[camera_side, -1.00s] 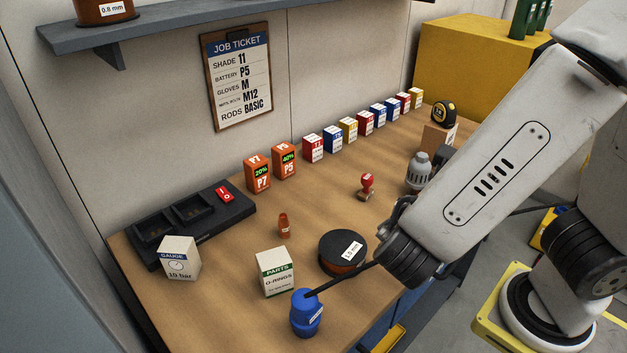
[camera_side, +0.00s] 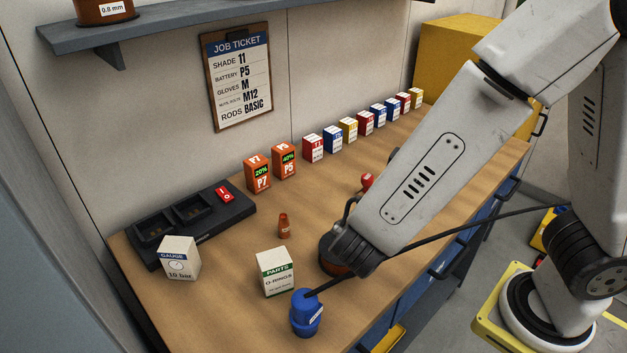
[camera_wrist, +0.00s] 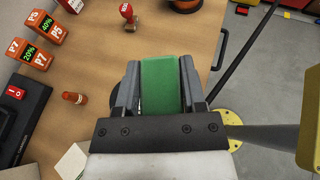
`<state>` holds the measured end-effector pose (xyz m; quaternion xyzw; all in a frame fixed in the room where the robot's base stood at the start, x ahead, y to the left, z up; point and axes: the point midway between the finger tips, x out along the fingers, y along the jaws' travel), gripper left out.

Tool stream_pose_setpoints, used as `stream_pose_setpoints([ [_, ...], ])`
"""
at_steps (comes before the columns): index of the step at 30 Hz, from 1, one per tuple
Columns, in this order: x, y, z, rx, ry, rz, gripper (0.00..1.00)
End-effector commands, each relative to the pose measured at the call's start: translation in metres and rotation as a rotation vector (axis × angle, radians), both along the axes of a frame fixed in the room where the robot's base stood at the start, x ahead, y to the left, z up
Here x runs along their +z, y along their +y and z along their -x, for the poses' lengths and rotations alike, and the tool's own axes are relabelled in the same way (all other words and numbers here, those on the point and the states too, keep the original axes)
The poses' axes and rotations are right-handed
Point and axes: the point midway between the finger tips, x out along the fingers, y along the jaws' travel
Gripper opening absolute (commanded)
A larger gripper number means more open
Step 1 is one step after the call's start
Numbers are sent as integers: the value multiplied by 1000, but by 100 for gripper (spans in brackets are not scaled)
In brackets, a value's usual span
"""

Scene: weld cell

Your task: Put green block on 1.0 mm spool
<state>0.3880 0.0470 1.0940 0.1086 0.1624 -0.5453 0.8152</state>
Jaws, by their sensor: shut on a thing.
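The green block (camera_wrist: 160,84) is upright in the picture between the two fingers of my gripper (camera_wrist: 160,88) in the wrist view, and my gripper is shut on it. In the side view my arm hides both the gripper and the block. A dark spool with a brown winding (camera_side: 333,257) lies on the bench in the side view, mostly behind my wrist. Its label is covered now.
The O-rings box (camera_side: 275,272) and a blue labelled container (camera_side: 306,313) stand close by. A small orange nozzle (camera_side: 284,226) is behind them. A round orange and black thing (camera_wrist: 186,4) is cut off at the wrist view's top. A 0.8 mm spool (camera_side: 104,10) sits on the shelf.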

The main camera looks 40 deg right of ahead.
Motion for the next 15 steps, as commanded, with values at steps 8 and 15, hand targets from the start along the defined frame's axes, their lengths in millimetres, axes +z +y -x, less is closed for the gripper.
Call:
stream_pose_setpoints([
  [8,-20,4,-33,-1,2,2,0],
  [15,-42,6,-51,-1,2,2,0],
])
